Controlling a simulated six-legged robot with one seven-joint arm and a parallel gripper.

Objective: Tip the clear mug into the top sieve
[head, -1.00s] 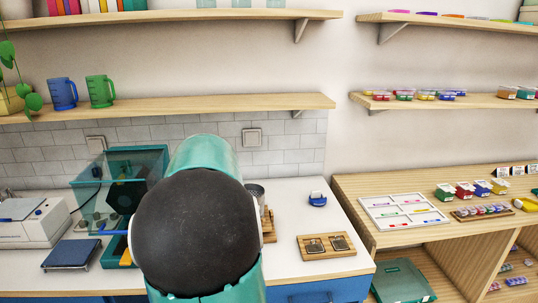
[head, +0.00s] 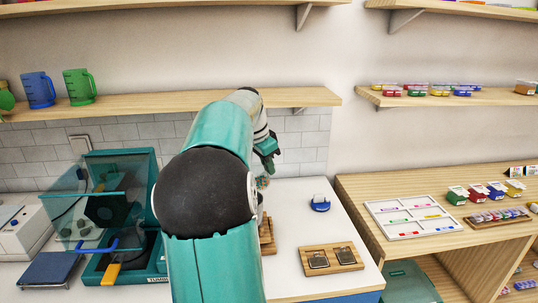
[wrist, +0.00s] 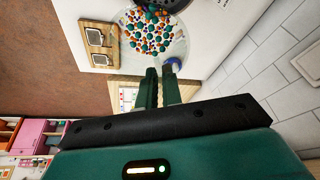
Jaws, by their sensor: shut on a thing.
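The clear mug (wrist: 125,58) is in the wrist view, just beyond my fingertips. It holds many teal, orange and white beads (wrist: 148,32). My gripper (wrist: 160,78) is shut on the mug; the exact contact with its handle or wall is hard to make out. In the head view my gripper (head: 268,150) is above the counter, with a small patch of the beads (head: 262,183) showing below it. The sieve stack (head: 260,208) stands on a wooden base, mostly hidden behind my arm. A dark round rim (wrist: 165,4), perhaps the sieve, shows at the wrist view's top edge.
A wooden board with two dark squares (head: 332,260) and a blue item (head: 320,203) lie on the counter right of the sieve. A teal machine with a clear cover (head: 115,205) stands left. A shelf with blue and green mugs (head: 180,106) runs behind my arm.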

